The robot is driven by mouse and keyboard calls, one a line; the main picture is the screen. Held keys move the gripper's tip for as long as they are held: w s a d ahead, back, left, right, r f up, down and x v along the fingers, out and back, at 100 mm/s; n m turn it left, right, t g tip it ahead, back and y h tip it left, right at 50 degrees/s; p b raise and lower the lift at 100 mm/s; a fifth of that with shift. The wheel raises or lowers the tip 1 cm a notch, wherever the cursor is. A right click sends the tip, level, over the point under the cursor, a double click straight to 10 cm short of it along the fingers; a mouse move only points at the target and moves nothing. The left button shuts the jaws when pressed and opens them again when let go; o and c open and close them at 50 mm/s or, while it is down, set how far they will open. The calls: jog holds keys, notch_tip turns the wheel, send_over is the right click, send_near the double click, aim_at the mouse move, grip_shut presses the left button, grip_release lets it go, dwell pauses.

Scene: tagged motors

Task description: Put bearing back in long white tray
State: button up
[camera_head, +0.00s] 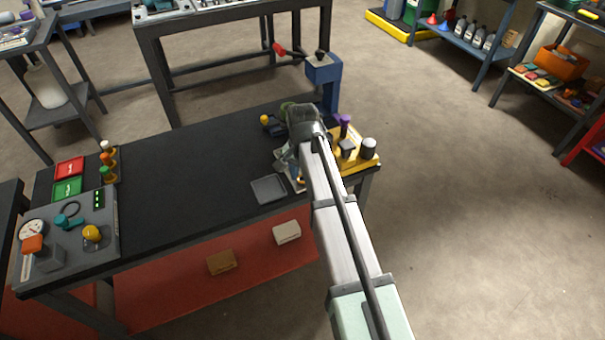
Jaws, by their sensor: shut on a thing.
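My gripper (297,180) points down over the right end of the black workbench (180,165). My own arm covers much of it. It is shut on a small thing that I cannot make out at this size. I cannot pick out a bearing. I see no long white tray on the bench; my arm hides part of the bench's right end.
A shallow dark grey tray (269,190) lies just left of my gripper. A yellow holder (362,160) with upright parts stands right of it, and a blue press (325,75) behind. A gauge panel (70,235) fills the left end. The bench middle is clear.

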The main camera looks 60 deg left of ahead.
jog(key=shift+f, duration=0.3)
jog(key=shift+d+f, duration=0.2)
jog(key=shift+f, duration=0.1)
jog(key=o, duration=0.9)
jog(key=shift+o, duration=0.4)
jog(key=shift+d, duration=0.2)
jog(key=shift+r, duration=0.1)
notch_tip(320, 180, up, 13)
jog(key=shift+a, duration=0.4)
jog(key=shift+r, duration=0.1)
